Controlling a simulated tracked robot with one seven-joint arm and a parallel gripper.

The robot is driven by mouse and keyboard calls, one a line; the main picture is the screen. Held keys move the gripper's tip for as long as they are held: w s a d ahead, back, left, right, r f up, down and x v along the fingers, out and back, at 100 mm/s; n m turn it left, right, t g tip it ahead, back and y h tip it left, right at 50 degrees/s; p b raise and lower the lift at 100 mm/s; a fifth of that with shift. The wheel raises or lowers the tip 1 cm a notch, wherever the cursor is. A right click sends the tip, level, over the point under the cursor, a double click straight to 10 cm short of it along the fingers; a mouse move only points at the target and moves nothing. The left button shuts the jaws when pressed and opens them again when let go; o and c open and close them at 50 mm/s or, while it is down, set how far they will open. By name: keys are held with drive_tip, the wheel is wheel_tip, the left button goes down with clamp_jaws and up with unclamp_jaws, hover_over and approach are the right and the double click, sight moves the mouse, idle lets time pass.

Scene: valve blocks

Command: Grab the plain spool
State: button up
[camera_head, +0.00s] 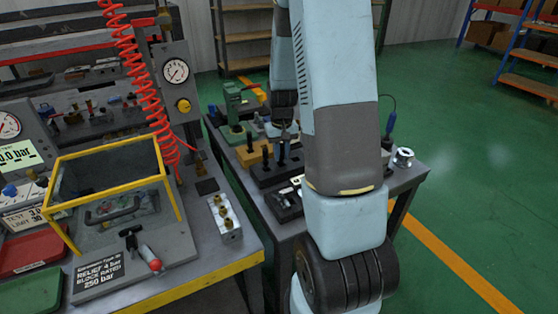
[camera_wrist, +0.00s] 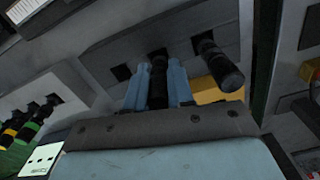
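In the wrist view a plain black spool (camera_wrist: 158,82) stands in a hole of a dark grey block (camera_wrist: 125,45). The two pale blue fingers of my gripper (camera_wrist: 159,88) lie one on each side of it, very close. I cannot tell whether they press on it. A second plain black spool (camera_wrist: 217,64) stands in the same block to the right. In the head view my gripper (camera_head: 284,132) points down at the dark block (camera_head: 275,172) with black spools on the workbench. My arm hides part of that bench.
Banded spools (camera_wrist: 28,125), green and yellow, stand at the left of the wrist view. A yellow block (camera_wrist: 215,92) lies beyond the dark block. In the head view a green press (camera_head: 235,110) stands behind, and a metal ring part (camera_head: 403,157) sits at the bench's right.

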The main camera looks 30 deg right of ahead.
clamp_jaws()
